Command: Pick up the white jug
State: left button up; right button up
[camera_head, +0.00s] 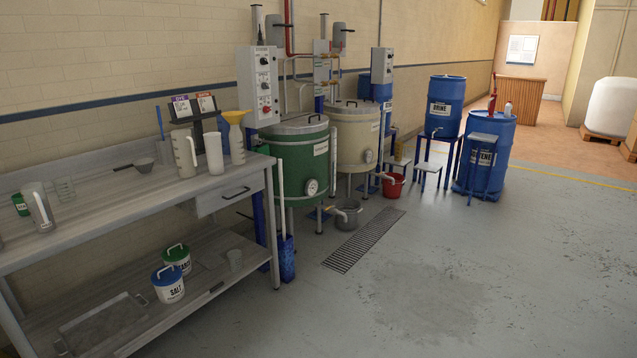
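A tall whitish jug (185,153) with a side handle stands upright on the workbench top (110,202), near its back right. Close on its right is a plain white cylindrical container (214,154). A second, greyer translucent jug (38,206) with a handle stands at the left end of the bench. I cannot tell for sure which of these is the white jug. Neither of my grippers is in view, and nothing is seen touching these vessels.
Lidded tubs (168,284) stand on the lower shelf (105,318). A green vat (300,165) stands beyond the bench.

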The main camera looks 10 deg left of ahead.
aim_at(182, 142)
jog(key=i+j+u, duration=0.3)
jog(key=u, duration=0.15)
jog(key=i+u, duration=0.85)
jog(key=i, duration=0.15)
jog(key=i+l+u, duration=0.15)
jog(key=i+u, duration=0.3)
